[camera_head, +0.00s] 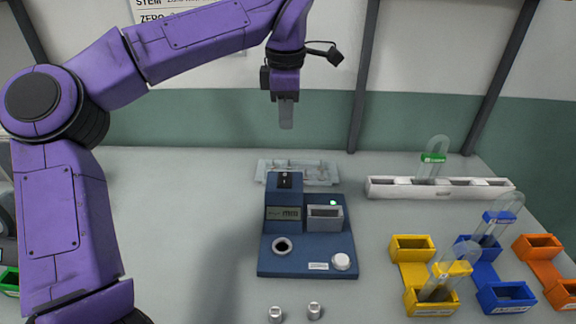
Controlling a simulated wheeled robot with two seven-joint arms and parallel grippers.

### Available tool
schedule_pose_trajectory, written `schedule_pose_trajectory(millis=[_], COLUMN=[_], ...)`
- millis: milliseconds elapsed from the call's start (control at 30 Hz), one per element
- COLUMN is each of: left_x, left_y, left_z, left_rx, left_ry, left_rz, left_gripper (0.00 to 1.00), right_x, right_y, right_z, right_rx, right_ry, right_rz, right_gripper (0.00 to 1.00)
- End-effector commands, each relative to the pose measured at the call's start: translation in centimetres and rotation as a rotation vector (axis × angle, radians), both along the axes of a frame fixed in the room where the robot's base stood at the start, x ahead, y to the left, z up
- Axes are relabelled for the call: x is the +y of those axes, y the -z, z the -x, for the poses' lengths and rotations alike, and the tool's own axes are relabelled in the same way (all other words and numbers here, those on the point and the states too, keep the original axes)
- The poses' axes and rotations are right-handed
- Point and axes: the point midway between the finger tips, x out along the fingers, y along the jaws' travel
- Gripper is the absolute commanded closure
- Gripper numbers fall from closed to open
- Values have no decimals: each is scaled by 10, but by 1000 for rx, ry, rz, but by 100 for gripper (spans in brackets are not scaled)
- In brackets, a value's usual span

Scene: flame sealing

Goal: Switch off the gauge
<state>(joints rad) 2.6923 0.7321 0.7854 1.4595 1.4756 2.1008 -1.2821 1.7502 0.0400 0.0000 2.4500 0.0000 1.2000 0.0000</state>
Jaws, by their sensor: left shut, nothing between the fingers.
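The gauge (270,256) is a blue device on the grey table, with a raised block carrying a small display and a black switch (285,181) on its top. A small green light (333,203) glows at its right rear, above a grey open box. A round socket and a white knob (341,261) sit on its base. My left gripper (286,122) hangs above and behind the switch, fingers pointing down, shut and empty, apart from the gauge. My right gripper is not in view.
A clear tray (322,170) lies behind the gauge. A white rack (385,188) with a green-banded tube stands at the back right. Yellow, blue and orange holders (411,242) stand at the right, some with tubes. Two small metal caps (314,311) are in front.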

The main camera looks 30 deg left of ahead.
Motion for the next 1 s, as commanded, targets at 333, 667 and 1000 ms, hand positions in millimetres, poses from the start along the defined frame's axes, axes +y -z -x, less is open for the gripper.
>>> schedule_pose_trajectory(millis=[333, 667, 1000], left_x=[2, 6, 8], left_y=[32, 102, 139], left_z=[-3, -10, -14], left_rx=[4, 4, 1], left_ry=[1, 0, -2], left_rz=[1, 1, 1], left_gripper=[100, 100, 100], right_x=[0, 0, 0], right_y=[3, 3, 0], right_z=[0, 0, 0], right_rx=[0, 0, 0], right_ry=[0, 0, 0], right_rz=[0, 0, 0], right_gripper=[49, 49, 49])
